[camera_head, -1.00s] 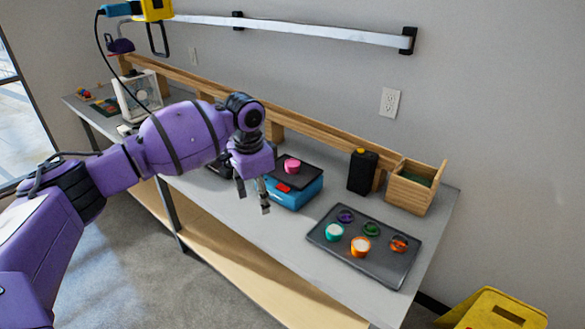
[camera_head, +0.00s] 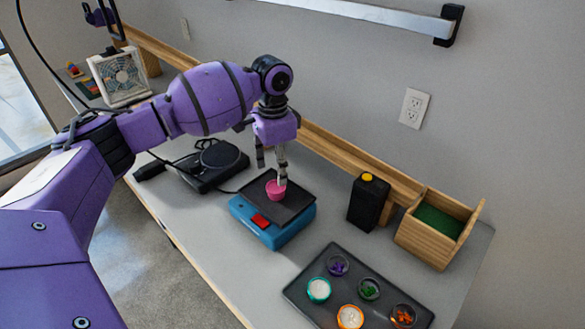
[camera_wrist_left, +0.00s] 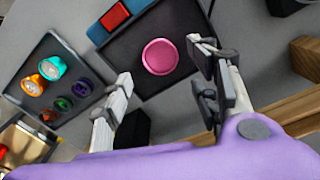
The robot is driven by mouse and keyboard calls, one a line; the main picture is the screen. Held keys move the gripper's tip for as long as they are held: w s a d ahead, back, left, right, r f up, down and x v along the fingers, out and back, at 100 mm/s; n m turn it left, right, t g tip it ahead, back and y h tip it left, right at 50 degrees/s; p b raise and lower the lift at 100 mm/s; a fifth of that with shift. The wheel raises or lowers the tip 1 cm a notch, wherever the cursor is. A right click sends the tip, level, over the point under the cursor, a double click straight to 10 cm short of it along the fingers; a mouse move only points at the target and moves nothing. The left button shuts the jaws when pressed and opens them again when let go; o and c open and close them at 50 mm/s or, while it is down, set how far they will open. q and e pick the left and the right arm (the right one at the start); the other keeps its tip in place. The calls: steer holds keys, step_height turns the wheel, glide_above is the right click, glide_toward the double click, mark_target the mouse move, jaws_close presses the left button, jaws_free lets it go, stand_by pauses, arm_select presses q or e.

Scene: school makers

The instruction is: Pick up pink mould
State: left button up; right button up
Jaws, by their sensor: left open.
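The pink mould (camera_head: 275,191) is a small round cup on the dark top plate of a blue scale (camera_head: 270,233) with a red button. In the left wrist view the pink mould (camera_wrist_left: 160,57) shows as a round disc on the dark plate, ahead of and between the fingers. My left gripper (camera_head: 271,173) is open and hangs just above the mould, with one finger overlapping it in the head view. My right gripper is not in view.
A dark tray (camera_head: 309,291) holds several small coloured cups to the right. A black bottle (camera_head: 366,203) with a yellow cap and a wooden box (camera_head: 422,238) stand behind it. A wooden rail (camera_head: 340,158) runs along the back.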

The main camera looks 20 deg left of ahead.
mark_target(277, 188)
arm_select(q)
steer(key=shift+s+f, duration=0.25)
steer(key=shift+f, duration=0.35)
steer(key=shift+s+f, duration=0.2)
steer(key=shift+f, duration=0.4)
step_height(277, 188, down, 5)
steer(key=shift+w+d+r, duration=0.1)
steer(key=shift+w, duration=0.05)
steer(key=c, duration=1.3)
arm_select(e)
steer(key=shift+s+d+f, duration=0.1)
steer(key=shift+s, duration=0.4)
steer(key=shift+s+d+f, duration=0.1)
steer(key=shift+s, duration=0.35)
